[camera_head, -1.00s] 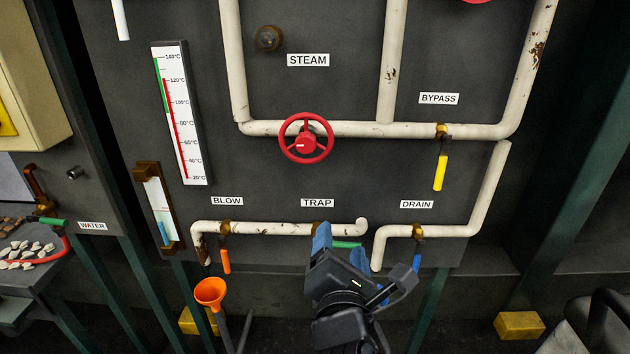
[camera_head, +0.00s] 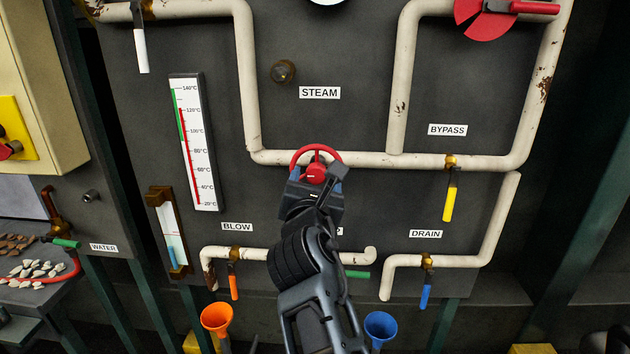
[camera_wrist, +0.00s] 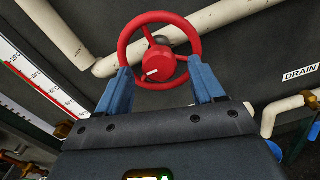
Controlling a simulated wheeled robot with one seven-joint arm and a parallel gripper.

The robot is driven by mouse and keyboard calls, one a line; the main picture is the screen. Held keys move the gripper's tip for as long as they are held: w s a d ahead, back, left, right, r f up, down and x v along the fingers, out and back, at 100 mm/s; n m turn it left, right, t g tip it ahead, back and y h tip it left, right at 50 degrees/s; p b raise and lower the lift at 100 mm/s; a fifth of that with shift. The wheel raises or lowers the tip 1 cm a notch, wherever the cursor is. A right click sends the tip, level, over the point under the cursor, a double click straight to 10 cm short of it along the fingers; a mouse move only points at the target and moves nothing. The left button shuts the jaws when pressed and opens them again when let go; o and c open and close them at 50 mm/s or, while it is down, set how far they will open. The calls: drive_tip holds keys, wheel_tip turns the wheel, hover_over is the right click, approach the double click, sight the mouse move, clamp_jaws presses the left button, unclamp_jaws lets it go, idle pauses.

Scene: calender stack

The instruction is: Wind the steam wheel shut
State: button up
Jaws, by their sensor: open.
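The red steam wheel (camera_head: 316,150) is mounted on the cream pipe below the STEAM label (camera_head: 319,93). In the head view its lower part is hidden behind my gripper (camera_head: 314,182). In the wrist view the whole wheel (camera_wrist: 152,22) shows ahead, with a red hub and a white mark on it. My gripper (camera_wrist: 162,88) is open there, its two blue fingers apart. The fingertips overlap the wheel's lower left and lower right rim in the picture; I cannot tell whether they touch it.
The thermometer (camera_head: 196,142) is left of the wheel. The yellow bypass lever (camera_head: 449,204), orange blow lever (camera_head: 234,287) and blue drain lever (camera_head: 424,296) hang on nearby pipes. An orange funnel (camera_head: 216,318) and a blue funnel (camera_head: 380,327) stand below.

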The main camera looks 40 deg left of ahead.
drive_tip(key=shift+w+a, duration=0.2)
drive_tip(key=shift+w, duration=0.1)
drive_tip(key=shift+c, duration=0.2)
drive_tip(key=c, duration=1)
drive_tip(key=shift+m, duration=0.4)
